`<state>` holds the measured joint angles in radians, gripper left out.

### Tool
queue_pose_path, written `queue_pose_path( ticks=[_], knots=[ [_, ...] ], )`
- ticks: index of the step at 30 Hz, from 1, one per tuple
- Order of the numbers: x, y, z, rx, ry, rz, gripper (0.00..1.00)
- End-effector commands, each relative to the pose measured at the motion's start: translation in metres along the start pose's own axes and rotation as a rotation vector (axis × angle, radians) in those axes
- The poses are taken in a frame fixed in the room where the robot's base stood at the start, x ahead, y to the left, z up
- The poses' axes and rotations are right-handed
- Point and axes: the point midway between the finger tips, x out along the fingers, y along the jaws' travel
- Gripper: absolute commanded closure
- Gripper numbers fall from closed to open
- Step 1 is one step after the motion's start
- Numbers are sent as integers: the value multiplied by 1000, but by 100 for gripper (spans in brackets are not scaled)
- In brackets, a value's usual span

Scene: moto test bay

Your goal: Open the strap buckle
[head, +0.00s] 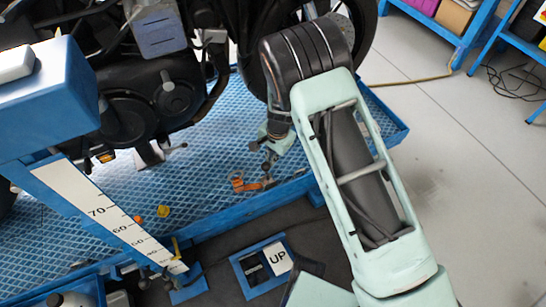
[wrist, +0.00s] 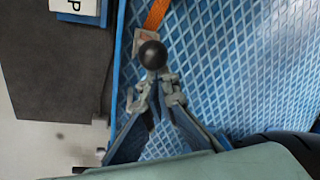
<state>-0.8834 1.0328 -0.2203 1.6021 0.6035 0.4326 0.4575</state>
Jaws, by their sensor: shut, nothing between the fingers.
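An orange strap (wrist: 156,15) lies over the blue mesh platform at the top of the wrist view. It runs into a pale, pinkish-grey buckle (wrist: 141,38). A round black knob (wrist: 152,55) stands over the buckle's near end and hides part of it. In the head view the orange strap piece (head: 240,184) lies near the platform's front edge. My gripper (head: 267,165) is just above and right of it there. In the wrist view my gripper (wrist: 156,82) is shut and empty, its tips close below the knob. I cannot tell whether they touch it.
The blue mesh platform (head: 220,150) has a raised rim. A motorcycle (head: 150,100) stands over it at the left and back.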

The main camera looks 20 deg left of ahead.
Motion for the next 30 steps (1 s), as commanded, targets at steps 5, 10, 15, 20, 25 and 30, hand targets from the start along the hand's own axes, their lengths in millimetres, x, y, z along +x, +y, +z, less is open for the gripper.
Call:
queue_pose_path(
  ticks=[5, 10, 15, 20, 25, 30],
  knots=[
    [-1, -1, 2, -1, -1, 0, 100],
    [-3, -8, 15, -1, -2, 0, 100],
    [-1, -8, 16, 0, 0, 0, 100],
    [-2, -8, 15, 0, 0, 0, 100],
    [-15, -9, 15, 0, 0, -1, 100],
    [-44, -10, 15, 0, 2, -3, 100]
  ],
)
